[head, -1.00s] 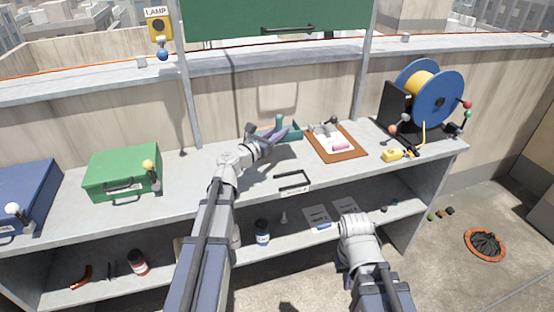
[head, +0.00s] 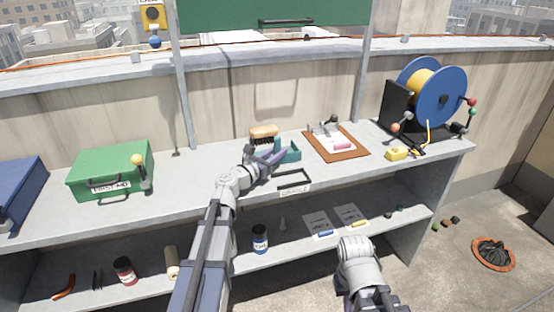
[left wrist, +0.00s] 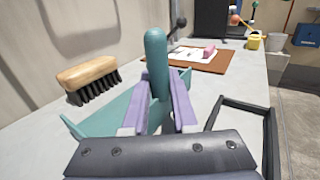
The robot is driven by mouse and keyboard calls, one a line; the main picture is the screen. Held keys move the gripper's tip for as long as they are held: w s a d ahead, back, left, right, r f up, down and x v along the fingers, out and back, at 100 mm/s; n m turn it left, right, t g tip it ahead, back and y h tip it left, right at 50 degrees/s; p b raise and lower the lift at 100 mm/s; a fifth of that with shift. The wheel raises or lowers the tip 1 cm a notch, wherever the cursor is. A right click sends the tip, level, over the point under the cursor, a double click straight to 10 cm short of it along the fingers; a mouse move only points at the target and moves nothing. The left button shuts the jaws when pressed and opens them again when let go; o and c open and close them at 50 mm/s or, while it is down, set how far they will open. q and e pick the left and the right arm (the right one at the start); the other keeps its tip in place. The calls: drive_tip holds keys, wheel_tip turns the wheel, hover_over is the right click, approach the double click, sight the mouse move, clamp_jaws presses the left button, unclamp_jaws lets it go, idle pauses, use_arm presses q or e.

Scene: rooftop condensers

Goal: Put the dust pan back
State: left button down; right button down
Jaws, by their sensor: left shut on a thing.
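The dust pan (head: 291,153) is teal and is at the middle of the worktop, partly hidden by my left gripper (head: 262,158). In the left wrist view, the left gripper's purple fingers (left wrist: 160,105) are shut around its upright teal handle (left wrist: 156,60). The pan's flat teal part (left wrist: 95,118) spreads out behind and beside the fingers. I cannot tell whether it touches the worktop. A wooden brush with dark bristles (head: 264,133) stands just behind the pan; it also shows in the left wrist view (left wrist: 88,75). My right gripper's fingers are not visible.
A brown clipboard (head: 336,153) lies right of the pan. A black handle-like frame (head: 294,180) is at the worktop's front edge. A green first-aid box (head: 110,168) stands at left, a blue cable reel (head: 440,97) at right. The worktop between the green box and gripper is clear.

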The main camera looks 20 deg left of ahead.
use_arm(q)
drive_tip(key=shift+f, duration=0.15)
drive_tip(key=c, duration=0.7)
unclamp_jaws()
drive_tip(key=shift+s+r, duration=0.15)
drive_tip(key=shift+r, duration=0.1)
drive_tip(key=v, duration=1.1)
drive_tip(key=shift+s+a+f, duration=0.15)
drive_tip(key=shift+s, duration=0.2)
